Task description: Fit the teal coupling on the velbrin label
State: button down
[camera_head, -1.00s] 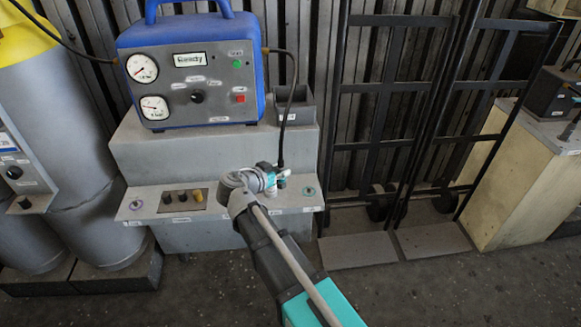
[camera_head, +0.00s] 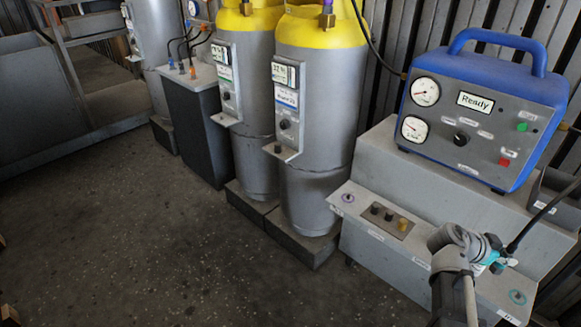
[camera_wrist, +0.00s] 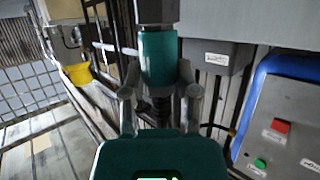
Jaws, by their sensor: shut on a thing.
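The teal coupling (camera_wrist: 158,58) is upright between the two fingers of my gripper (camera_wrist: 160,93) in the wrist view, with a dark end above it and a ribbed black piece below. In the head view my gripper (camera_head: 488,258) is above the front ledge of the grey bench, at lower right, shut on the coupling, which shows only as a small teal patch. A black hose runs up to the right from there. Small labels lie on the ledge and on the cylinder panels. I cannot read velbrin on any of them.
A blue machine (camera_head: 478,110) reading "Ready" stands on the grey bench (camera_head: 410,180). The ledge has a purple-ringed port (camera_head: 348,198), a teal-ringed port (camera_head: 517,297) and several knobs. Grey cylinders with yellow tops (camera_head: 318,110) stand to the left. The floor (camera_head: 150,240) at left is clear.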

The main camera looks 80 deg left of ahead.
notch_tip(320, 180, up, 23)
jog(key=p, duration=2.2)
jog(key=shift+s+a, duration=0.1)
jog(key=shift+s, duration=0.05)
